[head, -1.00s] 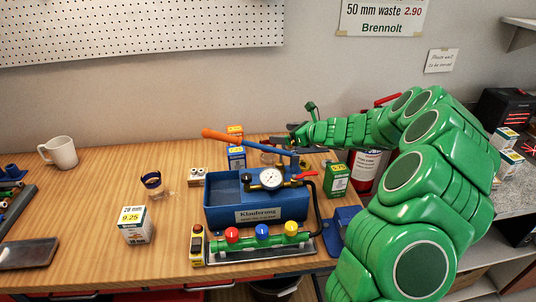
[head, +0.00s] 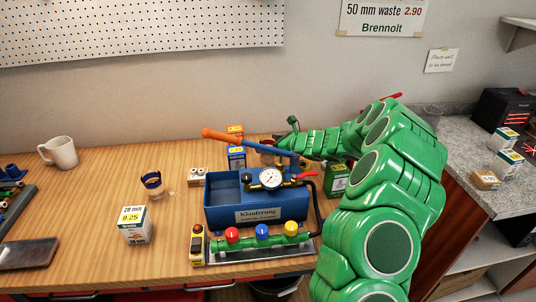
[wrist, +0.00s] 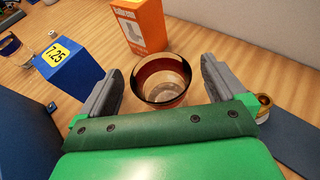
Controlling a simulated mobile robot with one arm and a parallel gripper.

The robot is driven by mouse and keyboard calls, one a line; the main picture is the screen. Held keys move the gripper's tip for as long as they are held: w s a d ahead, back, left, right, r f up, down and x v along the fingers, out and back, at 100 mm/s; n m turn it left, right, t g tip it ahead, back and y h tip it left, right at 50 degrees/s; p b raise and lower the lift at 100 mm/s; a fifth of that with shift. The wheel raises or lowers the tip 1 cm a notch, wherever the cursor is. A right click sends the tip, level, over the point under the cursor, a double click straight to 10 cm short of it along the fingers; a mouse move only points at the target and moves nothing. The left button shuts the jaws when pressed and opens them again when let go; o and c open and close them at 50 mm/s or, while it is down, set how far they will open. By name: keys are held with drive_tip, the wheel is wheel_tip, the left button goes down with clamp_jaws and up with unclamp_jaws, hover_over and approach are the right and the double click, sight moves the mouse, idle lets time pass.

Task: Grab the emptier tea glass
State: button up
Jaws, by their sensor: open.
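One tea glass (wrist: 161,80) stands upright between my fingers in the wrist view, with an amber-brown band below its rim and a pale lower part. In the head view this glass (head: 267,147) is partly hidden behind the blue pump's handle. My gripper (wrist: 162,76) is open, with a finger on each side of the near glass; contact cannot be told. Exact tea levels are unclear.
A blue test pump (head: 257,205) with an orange handle stands in front of the near glass. An orange box (wrist: 140,25) is just behind that glass, and a blue box (wrist: 68,66) is left of my fingers. A white mug (head: 59,152) is far left.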

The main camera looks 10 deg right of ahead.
drive_tip(key=shift+w+a+f, duration=0.2)
drive_tip(key=shift+w+a, duration=0.2)
drive_tip(key=shift+w, duration=0.05)
drive_tip(key=c, duration=1.2)
drive_tip(key=shift+r, duration=0.15)
